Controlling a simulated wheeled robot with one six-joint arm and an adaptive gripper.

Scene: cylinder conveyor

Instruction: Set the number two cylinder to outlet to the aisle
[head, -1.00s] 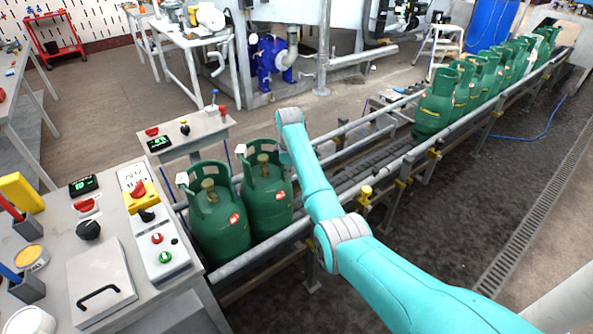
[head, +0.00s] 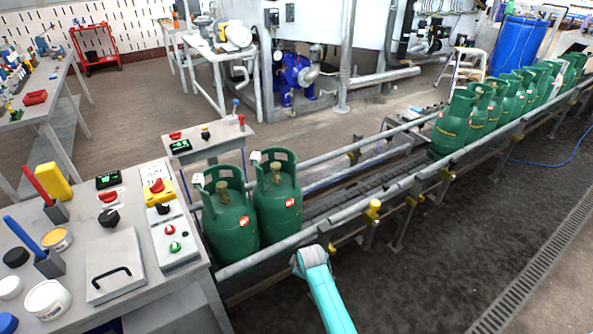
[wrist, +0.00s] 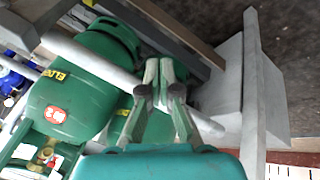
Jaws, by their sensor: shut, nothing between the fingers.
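Two green gas cylinders stand upright side by side at the near end of the conveyor, a left one (head: 228,228) and a right one (head: 279,205). Each has a brass valve inside its collar and a red label, too small to read in the head view. In the wrist view, one cylinder (wrist: 75,85) shows a red label seeming to read 2, and a brass valve (wrist: 47,155) shows below it. Another green cylinder is partly behind my fingers. My gripper (wrist: 159,68) is shut and empty, in front of a grey rail. In the head view my gripper is hidden; my turquoise arm shows beside the rail.
The near conveyor rail (head: 345,223) runs between my arm and the cylinders. Several more green cylinders (head: 455,120) queue farther up the line, with an empty stretch of rollers (head: 340,195) between. A console (head: 180,245) with buttons stands left.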

